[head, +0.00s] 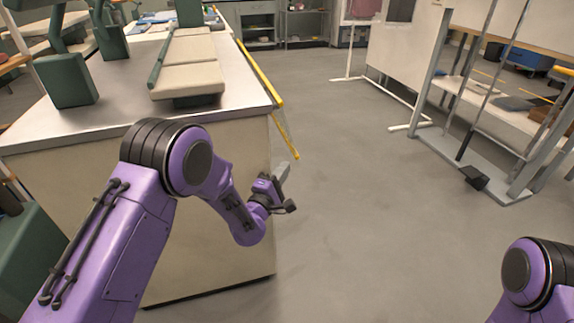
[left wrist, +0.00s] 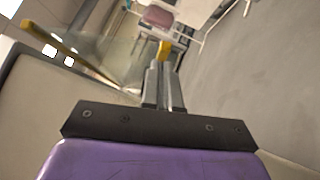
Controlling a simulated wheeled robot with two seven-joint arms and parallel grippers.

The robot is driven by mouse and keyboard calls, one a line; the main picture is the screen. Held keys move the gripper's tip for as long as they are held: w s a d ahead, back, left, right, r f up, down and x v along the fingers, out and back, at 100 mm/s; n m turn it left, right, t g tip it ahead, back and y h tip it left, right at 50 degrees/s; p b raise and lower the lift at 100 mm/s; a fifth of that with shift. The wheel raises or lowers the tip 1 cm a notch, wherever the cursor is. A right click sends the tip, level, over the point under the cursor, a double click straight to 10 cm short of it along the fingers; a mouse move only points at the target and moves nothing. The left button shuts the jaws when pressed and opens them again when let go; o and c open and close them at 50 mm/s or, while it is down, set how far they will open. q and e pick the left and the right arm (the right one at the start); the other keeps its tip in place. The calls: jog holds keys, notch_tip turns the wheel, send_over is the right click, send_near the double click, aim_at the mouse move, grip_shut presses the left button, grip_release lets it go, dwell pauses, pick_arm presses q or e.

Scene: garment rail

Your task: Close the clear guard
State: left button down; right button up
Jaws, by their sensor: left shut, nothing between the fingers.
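The clear guard shows as a see-through panel with yellow bars at the right side of the bench. One yellow bar (head: 262,75) runs along the bench's right edge, and a second yellow bar (head: 285,135) slants down below its near end. In the left wrist view the clear panel (left wrist: 112,62) is faint, left of the fingers. My left gripper (head: 283,170) is shut and empty beside the bench's near right corner, just below the lower bar's end. In the left wrist view a yellow end (left wrist: 165,48) lies just beyond the fingertips (left wrist: 162,72); contact cannot be told. My right gripper is out of view.
The bench (head: 120,112) carries a beige padded piece (head: 190,78) and green blocks (head: 66,80). A metal-framed rack (head: 430,75) and a white panel (head: 400,55) stand at the right. The grey floor between is clear.

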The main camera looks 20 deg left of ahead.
pick_arm(q)
jog(key=shift+x, duration=1.4)
